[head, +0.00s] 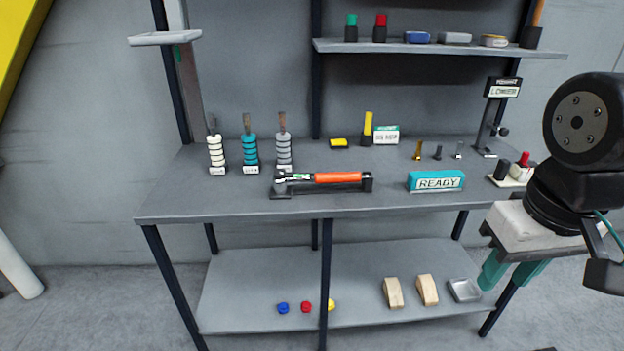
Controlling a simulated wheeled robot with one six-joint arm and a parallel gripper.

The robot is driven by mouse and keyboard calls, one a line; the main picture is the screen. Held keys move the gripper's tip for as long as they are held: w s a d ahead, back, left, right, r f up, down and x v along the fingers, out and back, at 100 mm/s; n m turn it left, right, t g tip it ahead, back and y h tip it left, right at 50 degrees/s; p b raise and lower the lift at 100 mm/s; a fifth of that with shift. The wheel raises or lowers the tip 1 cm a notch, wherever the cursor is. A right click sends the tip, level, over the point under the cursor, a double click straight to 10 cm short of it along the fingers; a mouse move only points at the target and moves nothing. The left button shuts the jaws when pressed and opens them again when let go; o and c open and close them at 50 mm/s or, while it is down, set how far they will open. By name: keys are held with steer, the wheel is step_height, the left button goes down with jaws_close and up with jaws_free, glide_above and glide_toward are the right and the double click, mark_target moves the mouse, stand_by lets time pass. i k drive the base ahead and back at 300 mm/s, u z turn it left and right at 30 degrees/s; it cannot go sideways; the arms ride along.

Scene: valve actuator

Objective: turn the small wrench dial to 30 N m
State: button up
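A small torque wrench with an orange handle (338,178) lies across a black stand (320,188) near the front middle of the bench. Its head is at the left, with a small green-and-white marked part (298,177) between head and handle. The dial and its setting are too small to read. My gripper (508,280) has teal fingers pointing down, apart from each other with nothing between them. It is in front of the bench's right end, well to the right of the wrench and not touching it.
A teal READY block (436,182) stands right of the wrench. Ring stacks on posts (249,150) stand at the left. A post with a sign (502,88) and a white holder (512,176) are at the right. An upper shelf (440,47) overhangs the back. The bench's front left is clear.

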mark_target(279, 174)
steer(key=u, duration=0.4)
steer(key=i, duration=0.8)
steer(key=u, duration=0.75)
